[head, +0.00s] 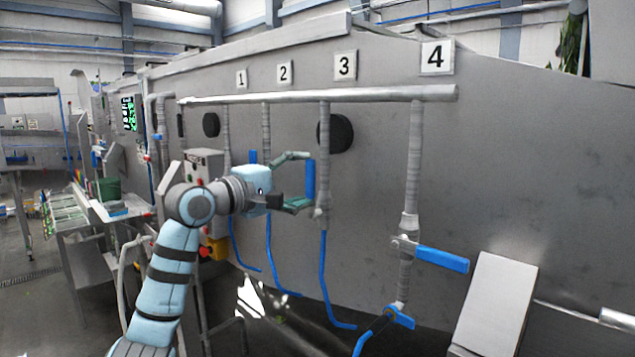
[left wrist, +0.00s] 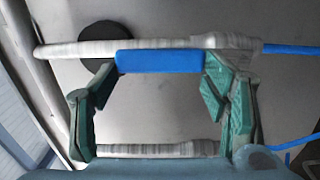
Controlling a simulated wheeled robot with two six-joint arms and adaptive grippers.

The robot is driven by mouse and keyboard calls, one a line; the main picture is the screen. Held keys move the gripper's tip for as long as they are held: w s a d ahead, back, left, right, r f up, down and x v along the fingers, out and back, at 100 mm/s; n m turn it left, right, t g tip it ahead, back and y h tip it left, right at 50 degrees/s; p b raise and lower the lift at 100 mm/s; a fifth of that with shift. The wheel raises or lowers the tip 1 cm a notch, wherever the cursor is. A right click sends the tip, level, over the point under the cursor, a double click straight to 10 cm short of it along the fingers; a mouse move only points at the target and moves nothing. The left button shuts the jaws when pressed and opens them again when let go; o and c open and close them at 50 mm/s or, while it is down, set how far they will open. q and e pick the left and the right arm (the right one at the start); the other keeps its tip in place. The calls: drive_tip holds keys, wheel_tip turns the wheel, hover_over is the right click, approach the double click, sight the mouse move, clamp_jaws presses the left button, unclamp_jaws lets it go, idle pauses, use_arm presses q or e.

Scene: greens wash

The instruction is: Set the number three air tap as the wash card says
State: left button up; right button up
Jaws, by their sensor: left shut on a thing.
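The number three air tap has a blue lever (head: 310,180) standing upright, along its grey drop pipe (head: 324,140) under the sign marked 3 (head: 345,65). My left gripper (head: 304,183) is at this lever, one finger near its top end and one near its bottom end. In the left wrist view the blue lever (left wrist: 160,61) lies lengthwise between the green fingers (left wrist: 161,78), which are shut on it. The fingers partly hide the lever's ends. No readable wash card shows. My right gripper is out of view.
Tap four's blue lever (head: 442,259) sticks out to the right from its pipe. A blue lever end (head: 253,157) shows behind my gripper. Blue hoses (head: 324,280) hang below the pipes. A pale slanted panel (head: 497,300) stands at lower right.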

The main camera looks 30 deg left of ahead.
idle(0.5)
use_arm(q)
drive_tip(key=o, duration=1.7)
drive_tip(key=shift+w+a, duration=0.1)
drive_tip(key=v, duration=0.7)
drive_tip(key=shift+s, duration=0.2)
